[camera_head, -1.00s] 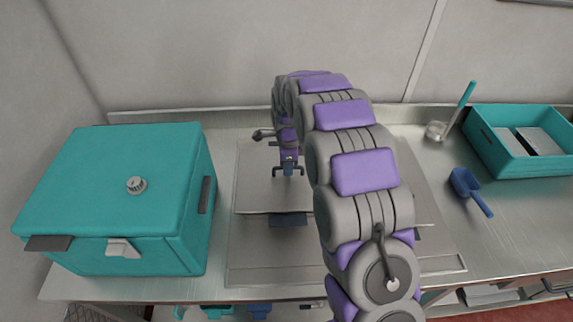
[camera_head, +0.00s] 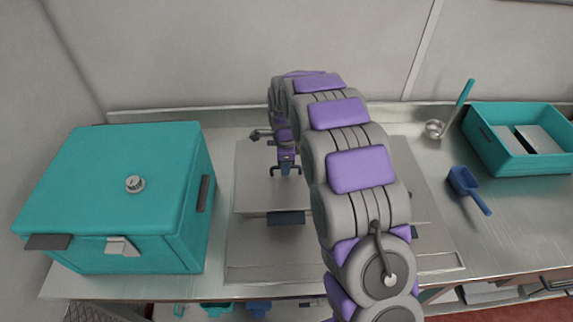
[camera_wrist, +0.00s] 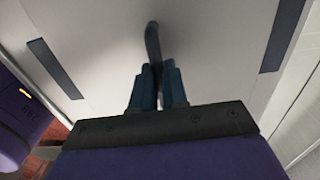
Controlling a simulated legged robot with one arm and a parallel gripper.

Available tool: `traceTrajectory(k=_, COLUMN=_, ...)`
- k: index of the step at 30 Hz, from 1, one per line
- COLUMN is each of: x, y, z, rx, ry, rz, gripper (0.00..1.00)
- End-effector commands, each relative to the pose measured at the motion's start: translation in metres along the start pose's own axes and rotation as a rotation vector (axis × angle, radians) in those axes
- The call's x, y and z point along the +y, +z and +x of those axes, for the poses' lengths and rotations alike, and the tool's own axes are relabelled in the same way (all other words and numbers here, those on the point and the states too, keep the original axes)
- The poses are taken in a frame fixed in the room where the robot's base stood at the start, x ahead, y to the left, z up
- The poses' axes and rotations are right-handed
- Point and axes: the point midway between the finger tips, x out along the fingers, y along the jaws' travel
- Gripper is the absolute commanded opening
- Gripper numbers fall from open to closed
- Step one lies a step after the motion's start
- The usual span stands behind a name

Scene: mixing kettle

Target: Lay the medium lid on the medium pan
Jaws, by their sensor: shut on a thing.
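A flat light-metal lid (camera_head: 258,197) lies level over the middle of the counter in the head view. A dark blue tab (camera_head: 287,218) shows at its near edge. My gripper (camera_head: 286,168) is above it. In the wrist view my gripper (camera_wrist: 158,80) is shut on the lid's dark upright handle (camera_wrist: 153,45), and the pale lid top (camera_wrist: 210,50) fills most of the picture. My arm hides the lid's right part. I cannot pick out the medium pan for certain; it may be under the lid, and whether the two touch cannot be told.
A large teal box (camera_head: 115,190) stands close on the left. A metal panel (camera_head: 260,258) spreads under and around the lid. A blue scoop (camera_head: 466,188), a ladle (camera_head: 436,128) and a teal crate (camera_head: 515,165) are on the right. The counter right of the panel is partly clear.

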Motion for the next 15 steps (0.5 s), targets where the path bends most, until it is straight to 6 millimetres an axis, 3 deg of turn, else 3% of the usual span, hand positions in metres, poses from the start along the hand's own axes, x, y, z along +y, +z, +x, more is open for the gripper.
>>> traceTrajectory(k=7, x=0.0009, y=0.0021, z=0.0037, rx=0.001, ry=0.006, rz=0.000, gripper=0.00)
traceTrajectory(k=8, x=0.0009, y=0.0021, z=0.0039, rx=0.001, ry=0.007, rz=0.000, gripper=0.15)
traceTrajectory(k=15, x=0.0011, y=0.0019, z=0.0028, rx=0.001, ry=0.004, rz=0.000, gripper=0.38)
